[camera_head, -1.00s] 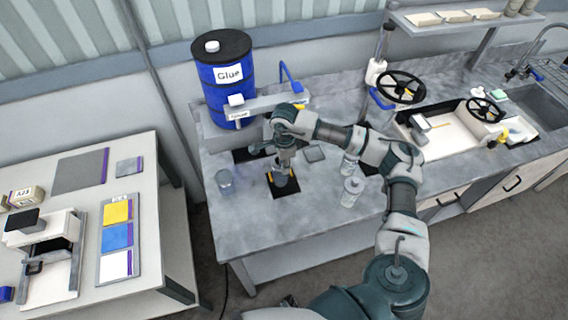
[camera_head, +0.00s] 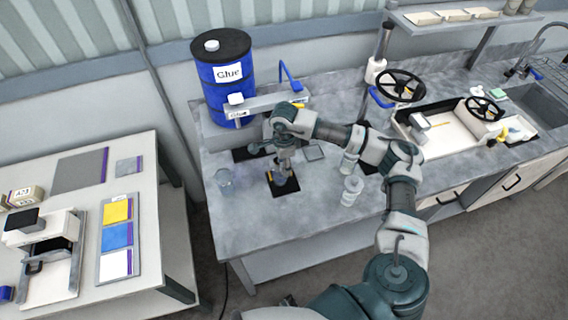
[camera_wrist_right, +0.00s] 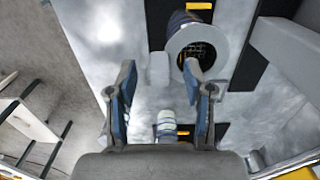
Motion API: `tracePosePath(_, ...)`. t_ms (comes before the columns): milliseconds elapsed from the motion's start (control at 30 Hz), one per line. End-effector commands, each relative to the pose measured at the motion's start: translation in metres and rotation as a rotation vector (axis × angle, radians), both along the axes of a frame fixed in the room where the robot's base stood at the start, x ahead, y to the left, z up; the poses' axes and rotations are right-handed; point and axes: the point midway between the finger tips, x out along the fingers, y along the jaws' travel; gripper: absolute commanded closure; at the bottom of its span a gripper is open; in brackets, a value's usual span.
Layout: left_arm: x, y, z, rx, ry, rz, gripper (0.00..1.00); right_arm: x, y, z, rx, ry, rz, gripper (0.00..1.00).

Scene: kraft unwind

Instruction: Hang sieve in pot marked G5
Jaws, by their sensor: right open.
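My right gripper (camera_head: 283,166) points down over a small dark pot (camera_head: 281,183) on a black mat at the front of the grey bench. In the right wrist view the gripper (camera_wrist_right: 158,82) is open, its two blue-backed fingers apart. Ahead of them is a round grey rim (camera_wrist_right: 178,43) with dark mesh inside, which looks like the sieve; it sits at the top of a dark blue pot (camera_wrist_right: 181,18). A pale grey tab (camera_wrist_right: 158,70) lies beside the rim, between the fingers' lines. Contact with the fingers cannot be told. No G5 mark is readable. My left gripper is out of view.
A clear beaker (camera_head: 225,182) stands left of the mat; a clear bottle (camera_head: 352,190) stands right. A blue glue drum (camera_head: 229,90) and dispenser are behind. A white-and-blue striped container (camera_wrist_right: 166,125) shows between the finger bases. The bench front is clear.

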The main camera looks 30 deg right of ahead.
Motion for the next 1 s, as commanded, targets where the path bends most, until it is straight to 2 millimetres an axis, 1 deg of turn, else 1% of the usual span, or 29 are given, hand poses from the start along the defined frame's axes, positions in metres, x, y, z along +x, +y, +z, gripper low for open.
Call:
tracePosePath(133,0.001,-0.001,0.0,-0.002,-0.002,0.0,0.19,0.001,0.001,0.02,0.0,-0.005,0.001,0.48)
tracePosePath(400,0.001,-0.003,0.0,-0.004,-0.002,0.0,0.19,0.002,-0.001,0.08,0.003,-0.005,0.001,0.48)
tracePosePath(533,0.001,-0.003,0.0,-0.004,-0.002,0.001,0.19,0.002,-0.002,0.102,0.002,-0.004,0.0,0.48)
tracePosePath(600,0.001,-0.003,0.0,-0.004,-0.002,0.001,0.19,0.002,-0.003,0.109,0.003,-0.003,0.0,0.48)
tracePosePath(700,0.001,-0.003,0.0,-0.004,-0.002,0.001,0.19,0.001,-0.003,0.115,0.003,-0.001,0.001,0.48)
tracePosePath(1000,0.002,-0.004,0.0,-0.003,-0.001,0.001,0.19,0.001,-0.003,0.116,0.003,-0.001,0.0,0.48)
